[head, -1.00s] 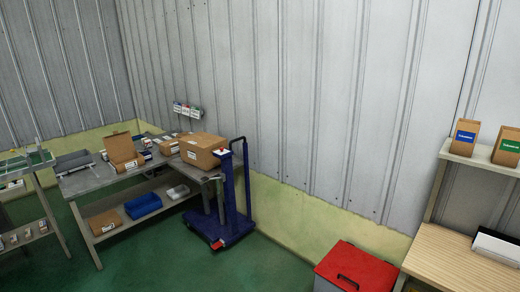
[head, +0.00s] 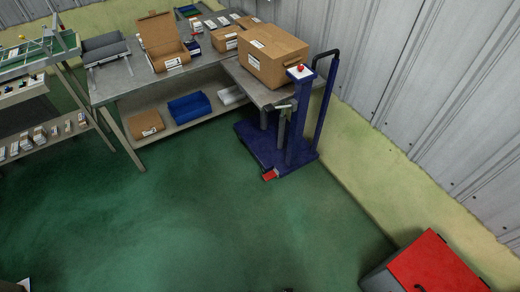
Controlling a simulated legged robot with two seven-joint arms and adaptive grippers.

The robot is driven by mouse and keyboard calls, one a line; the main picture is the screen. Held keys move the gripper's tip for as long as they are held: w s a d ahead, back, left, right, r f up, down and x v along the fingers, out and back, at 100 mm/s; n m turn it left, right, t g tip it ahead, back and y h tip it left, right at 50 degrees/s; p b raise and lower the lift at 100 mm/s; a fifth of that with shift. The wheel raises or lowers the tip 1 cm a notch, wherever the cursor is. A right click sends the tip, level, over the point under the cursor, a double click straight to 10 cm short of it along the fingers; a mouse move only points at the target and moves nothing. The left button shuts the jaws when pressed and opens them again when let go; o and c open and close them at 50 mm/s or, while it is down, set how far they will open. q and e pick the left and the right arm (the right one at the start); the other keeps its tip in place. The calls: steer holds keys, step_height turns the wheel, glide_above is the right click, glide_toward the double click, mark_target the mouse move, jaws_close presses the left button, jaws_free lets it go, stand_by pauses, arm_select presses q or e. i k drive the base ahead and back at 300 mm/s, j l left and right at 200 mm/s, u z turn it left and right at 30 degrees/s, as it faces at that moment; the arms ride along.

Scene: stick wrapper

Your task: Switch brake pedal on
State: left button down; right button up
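The blue trolley (head: 297,125) stands at the right end of the grey workbench, its base on the green floor. A small red pedal (head: 269,174) sticks out at the front corner of its base, low by the floor. I cannot tell whether the pedal is pressed. A red button (head: 300,67) sits on top of the trolley's blue post, and a dark handle bar rises behind it. Neither of my grippers can be made out in the head view.
A cardboard box (head: 274,54) sits beside the trolley's post at bench height. The grey workbench (head: 135,85) holds boxes and has a lower shelf. A red-lidded bin (head: 437,266) stands at bottom right. The green floor (head: 220,220) before the trolley is clear.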

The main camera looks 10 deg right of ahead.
mark_target(268, 177)
steer(key=i+j+z, duration=0.1)
steer(key=i+z, duration=0.2)
steer(key=i, duration=0.25)
steer(key=i+j+z, duration=0.3)
steer(key=i, duration=0.25)
steer(key=i+j+z, duration=0.3)
steer(key=i, duration=0.2)
steer(key=l, duration=0.1)
